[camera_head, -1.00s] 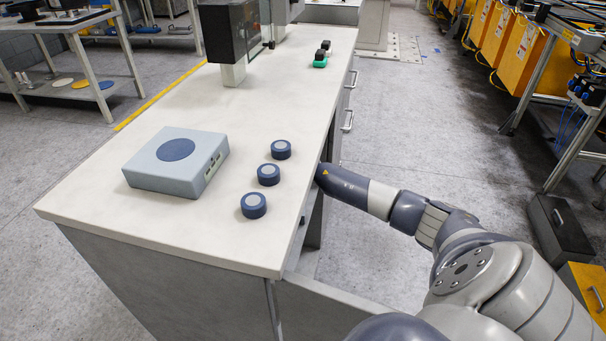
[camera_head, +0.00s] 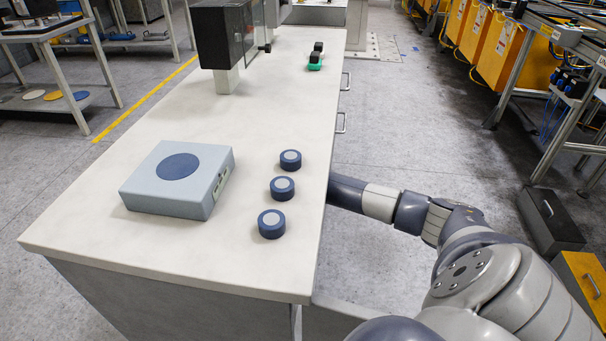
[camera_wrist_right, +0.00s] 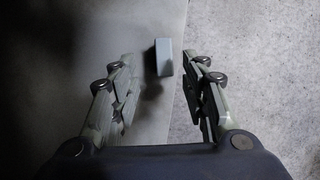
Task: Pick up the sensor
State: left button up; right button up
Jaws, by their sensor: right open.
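A small light grey box (camera_wrist_right: 163,57), which looks like the sensor, shows in the right wrist view on a pale surface near its edge. My right gripper (camera_wrist_right: 165,70) is open and empty. Its two fingers stand on either side of the box in the picture, and the box appears beyond the fingertips, apart from them. In the head view my right arm reaches under the bench's right edge, so its gripper and the grey box are hidden there. My left gripper is not in view.
On the bench top (camera_head: 165,242) are a blue-grey box with a round disc (camera_head: 180,180), several blue pucks (camera_head: 282,188), a dark device (camera_head: 223,36) and small green-and-black parts (camera_head: 316,57). Grey floor lies right of the bench; dark and yellow boxes stand farther right.

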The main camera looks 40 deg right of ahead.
jog(key=x, duration=0.3)
jog(key=b+x, duration=0.1)
jog(key=x, duration=0.1)
jog(key=shift+d+f, duration=0.2)
jog(key=shift+d, duration=0.2)
jog(key=shift+w+d+f, duration=0.1)
jog(key=shift+w+f, duration=0.1)
jog(key=shift+f, duration=0.1)
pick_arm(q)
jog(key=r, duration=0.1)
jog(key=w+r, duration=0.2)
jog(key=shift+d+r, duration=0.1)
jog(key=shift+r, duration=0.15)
pick_arm(e)
grip_shut()
